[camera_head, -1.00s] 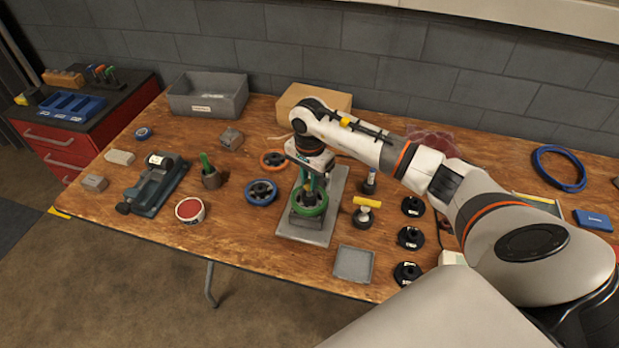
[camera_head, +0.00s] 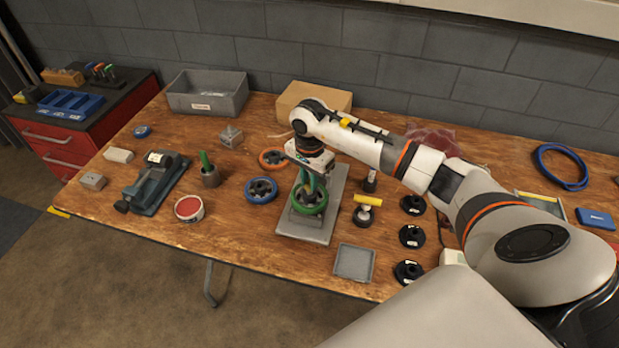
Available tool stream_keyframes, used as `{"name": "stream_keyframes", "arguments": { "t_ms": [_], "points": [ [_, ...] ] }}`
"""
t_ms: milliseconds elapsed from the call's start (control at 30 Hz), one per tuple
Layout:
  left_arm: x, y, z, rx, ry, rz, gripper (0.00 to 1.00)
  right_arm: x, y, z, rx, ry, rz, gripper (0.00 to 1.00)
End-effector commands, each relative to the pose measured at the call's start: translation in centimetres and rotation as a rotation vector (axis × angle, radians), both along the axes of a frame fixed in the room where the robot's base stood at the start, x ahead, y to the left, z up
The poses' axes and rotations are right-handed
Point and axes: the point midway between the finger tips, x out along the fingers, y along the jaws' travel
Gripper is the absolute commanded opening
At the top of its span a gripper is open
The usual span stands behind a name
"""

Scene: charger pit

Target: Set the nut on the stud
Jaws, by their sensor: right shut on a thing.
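My right gripper (camera_head: 309,184) points down over the green handwheel (camera_head: 312,208) on its stand on the grey plate (camera_head: 288,229). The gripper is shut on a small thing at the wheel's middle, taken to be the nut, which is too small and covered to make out. The stud is hidden at the wheel's hub under the fingers. I cannot tell whether the nut touches the stud. My left gripper is not in view.
A blue handwheel (camera_head: 261,191) and an orange one (camera_head: 271,159) lie left of the plate. A yellow-topped tool (camera_head: 366,202), several black knobs (camera_head: 411,237) and a small grey tray (camera_head: 354,262) lie right. A cardboard box (camera_head: 323,98) stands behind.

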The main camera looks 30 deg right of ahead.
Motion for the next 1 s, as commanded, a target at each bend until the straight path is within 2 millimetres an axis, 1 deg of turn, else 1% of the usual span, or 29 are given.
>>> {"name": "stream_keyframes", "arguments": {
  "t_ms": [700,733,867,1000],
  "points": [
    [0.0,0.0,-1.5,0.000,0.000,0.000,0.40,0.0,0.0,-1.6,0.000,0.000,-0.001,0.00],
    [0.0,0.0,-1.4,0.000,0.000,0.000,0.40,0.0,0.0,-1.5,0.000,0.000,-0.001,0.22],
    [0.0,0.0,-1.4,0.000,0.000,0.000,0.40,0.0,0.0,-1.5,0.000,0.000,-0.001,0.43],
    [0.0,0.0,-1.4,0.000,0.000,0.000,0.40,0.0,0.0,-1.5,0.000,0.000,-0.001,0.44]
  ]
}}
